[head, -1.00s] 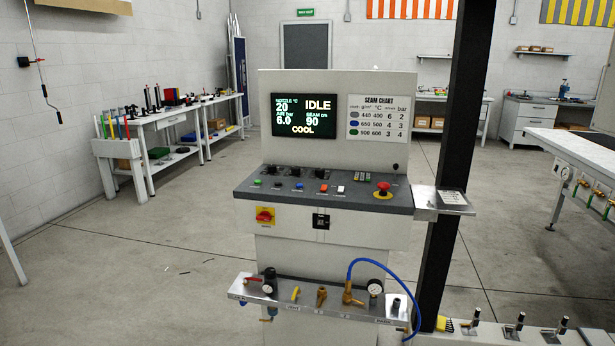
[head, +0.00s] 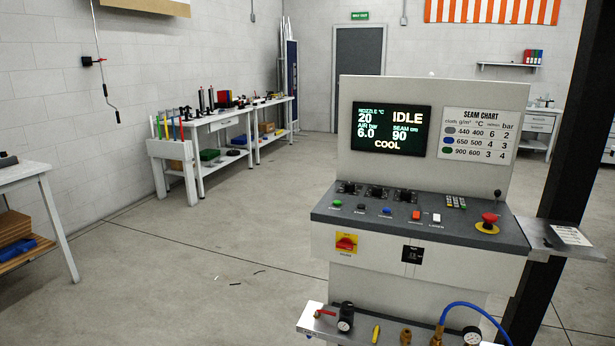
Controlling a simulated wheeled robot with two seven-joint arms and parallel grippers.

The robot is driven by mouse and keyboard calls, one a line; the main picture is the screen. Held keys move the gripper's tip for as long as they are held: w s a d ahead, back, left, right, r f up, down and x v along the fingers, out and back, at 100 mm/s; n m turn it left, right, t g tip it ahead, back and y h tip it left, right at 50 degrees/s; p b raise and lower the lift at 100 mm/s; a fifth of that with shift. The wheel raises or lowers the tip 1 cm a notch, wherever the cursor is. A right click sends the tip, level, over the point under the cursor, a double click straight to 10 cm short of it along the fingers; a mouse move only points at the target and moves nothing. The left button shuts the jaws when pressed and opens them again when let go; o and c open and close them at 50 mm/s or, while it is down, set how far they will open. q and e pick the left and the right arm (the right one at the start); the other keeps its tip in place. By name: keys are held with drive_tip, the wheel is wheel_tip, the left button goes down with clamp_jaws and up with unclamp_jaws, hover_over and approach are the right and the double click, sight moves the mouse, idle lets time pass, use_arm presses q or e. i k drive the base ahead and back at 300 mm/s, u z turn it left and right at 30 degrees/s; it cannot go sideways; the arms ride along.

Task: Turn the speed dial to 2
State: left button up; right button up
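The control console (head: 420,230) stands right of centre in the head view. Three small dark dials (head: 373,190) sit in a row at the back left of its sloped panel. Their labels are too small to read, so I cannot tell which is the speed dial or where it points. The screen (head: 391,129) reads IDLE, nozzle 20 °C, air 6.0 bar, seam 90 and COOL. The seam chart (head: 475,133) beside it lists several rows of settings. Neither of my grippers is in view.
A red emergency button (head: 489,219) and several coloured push buttons are on the panel. A red rotary switch (head: 346,243) is on the front. A pipe shelf with a blue hose (head: 475,307) juts out below. A dark post (head: 570,160) stands at right.

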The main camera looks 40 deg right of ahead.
sight(375, 190)
drive_tip(key=i, duration=0.9)
drive_tip(key=z, duration=0.4)
